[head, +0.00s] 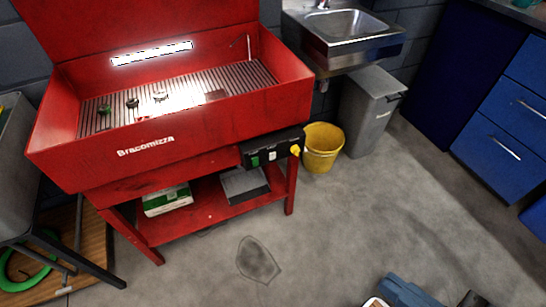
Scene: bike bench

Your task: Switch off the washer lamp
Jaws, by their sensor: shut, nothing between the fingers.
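The red parts washer (215,120) stands at the left centre with its lid (140,22) raised. Its lamp (152,53), a bright white strip on the inner back wall, is lit and throws light on the slatted grate. A black control box (283,141) is fixed at the washer's front right, below the rim. It carries a green switch (255,161), a white switch (272,156) and a yellow knob (295,150). Labels and switch positions are too small to read. I cannot make out my gripper in this view.
A yellow bucket (322,150) and a grey bin (371,108) stand right of the washer, below a steel sink (345,25). Small parts lie on the grate (225,83). Blue drawers (500,145) stand at the right.

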